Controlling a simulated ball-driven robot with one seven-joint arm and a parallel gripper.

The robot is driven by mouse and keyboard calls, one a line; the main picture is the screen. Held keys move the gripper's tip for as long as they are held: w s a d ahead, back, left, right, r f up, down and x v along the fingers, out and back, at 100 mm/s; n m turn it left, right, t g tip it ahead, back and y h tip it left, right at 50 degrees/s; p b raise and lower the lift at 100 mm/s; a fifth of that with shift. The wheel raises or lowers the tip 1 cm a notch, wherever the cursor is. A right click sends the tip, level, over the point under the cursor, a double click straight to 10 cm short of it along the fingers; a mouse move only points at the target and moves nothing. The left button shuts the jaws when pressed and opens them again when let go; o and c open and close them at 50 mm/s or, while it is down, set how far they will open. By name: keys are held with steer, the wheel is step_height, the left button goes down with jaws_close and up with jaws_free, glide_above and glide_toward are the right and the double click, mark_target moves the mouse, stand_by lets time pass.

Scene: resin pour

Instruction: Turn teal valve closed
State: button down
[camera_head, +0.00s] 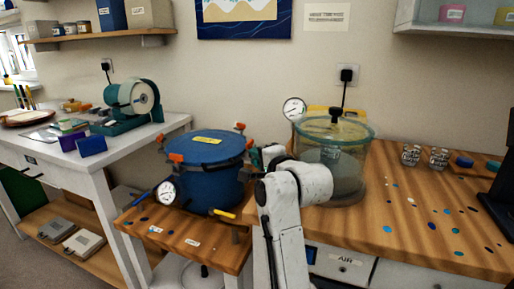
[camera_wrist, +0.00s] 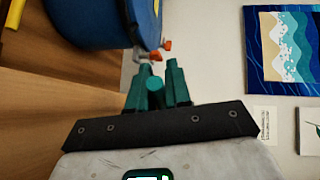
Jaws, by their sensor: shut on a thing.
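The blue pressure pot (camera_head: 208,178) stands on the low wooden bench, with orange clamps around its lid. Its side and an orange-tipped clamp also show in the wrist view (camera_wrist: 95,22). My gripper (camera_wrist: 158,68) is beside the pot's right side, its two teal fingers pointing toward the pot wall. A short teal piece with a round end, which looks like the teal valve (camera_wrist: 154,85), sits between the fingers, and they are shut on it. In the head view my wrist and forearm hide most of the gripper and the valve, so the valve's angle cannot be read.
A clear-walled chamber with a teal rim (camera_head: 345,128) stands close right of my arm on the wooden worktop (camera_head: 420,215). A pressure gauge (camera_head: 167,192) and a yellow-handled part (camera_head: 223,213) project from the pot's front. Small jars (camera_head: 411,155) stand farther right.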

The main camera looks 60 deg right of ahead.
steer(key=shift+s+n+y+p, duration=0.15)
steer(key=shift+n+y+p, duration=0.35)
steer(key=shift+y, duration=0.1)
steer(key=shift+a+f+t, duration=0.1)
steer(key=shift+t, duration=0.3)
steer(key=c, duration=1.2)
jaws_free()
steer(key=shift+o, duration=0.2)
